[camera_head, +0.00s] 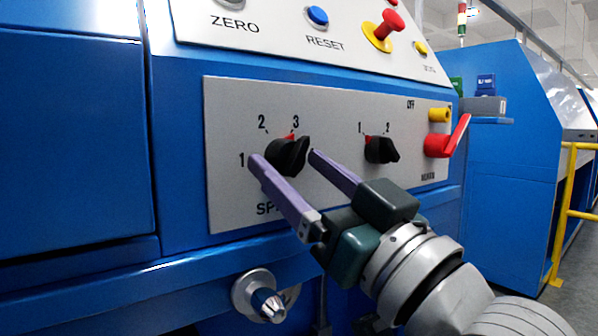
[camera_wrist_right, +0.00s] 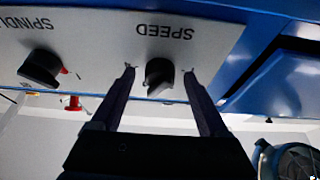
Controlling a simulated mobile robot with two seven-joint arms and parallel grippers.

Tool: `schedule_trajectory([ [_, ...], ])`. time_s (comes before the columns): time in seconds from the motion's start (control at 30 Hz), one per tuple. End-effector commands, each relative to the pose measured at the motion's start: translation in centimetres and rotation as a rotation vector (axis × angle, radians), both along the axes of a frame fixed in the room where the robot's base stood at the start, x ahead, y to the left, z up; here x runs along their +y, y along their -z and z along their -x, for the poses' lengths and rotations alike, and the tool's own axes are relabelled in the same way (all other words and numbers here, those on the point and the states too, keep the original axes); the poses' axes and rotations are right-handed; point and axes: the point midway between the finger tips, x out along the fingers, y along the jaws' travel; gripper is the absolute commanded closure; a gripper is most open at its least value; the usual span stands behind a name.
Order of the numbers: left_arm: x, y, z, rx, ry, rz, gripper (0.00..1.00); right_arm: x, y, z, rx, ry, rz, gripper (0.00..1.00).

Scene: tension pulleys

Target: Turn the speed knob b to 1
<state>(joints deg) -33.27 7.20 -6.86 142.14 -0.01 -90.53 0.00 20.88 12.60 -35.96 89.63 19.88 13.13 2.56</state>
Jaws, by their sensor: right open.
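The speed knob (camera_head: 287,158) is a black rotary knob on a light grey panel, with 1, 2 and 3 printed around it. Its red mark points up near the 3. The label below is partly hidden by my right gripper (camera_head: 284,157), but the right wrist view reads SPEED above the knob (camera_wrist_right: 158,78), upside down. The two purple fingers are open, one on each side of the knob. In the right wrist view the gripper (camera_wrist_right: 159,71) shows gaps beside the knob; whether either tip touches it I cannot tell. My left gripper is not in view.
A second black knob (camera_head: 381,150), marked 1 and 2, sits right of the speed knob. A red lever switch (camera_head: 445,140) is farther right. A red emergency button (camera_head: 386,27) and a blue reset button (camera_head: 317,16) are above. A metal spindle (camera_head: 262,297) juts out below.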

Motion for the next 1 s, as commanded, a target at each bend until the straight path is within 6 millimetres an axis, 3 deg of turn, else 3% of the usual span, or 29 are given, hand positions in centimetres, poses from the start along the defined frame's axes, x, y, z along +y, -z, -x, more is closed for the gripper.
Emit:
schedule_trajectory([
  [0.07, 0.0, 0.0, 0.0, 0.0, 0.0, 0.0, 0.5, -0.01, 0.01, 0.01, 0.0, 0.0, 0.0, 0.26],
  [0.7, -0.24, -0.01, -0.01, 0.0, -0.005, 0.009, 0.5, -0.03, 0.03, 0.03, 0.0, 0.0, 0.0, 0.98],
  [1.0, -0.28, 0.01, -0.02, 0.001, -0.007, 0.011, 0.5, -0.06, 0.03, 0.01, -0.009, 0.0, 0.012, 1.0],
])
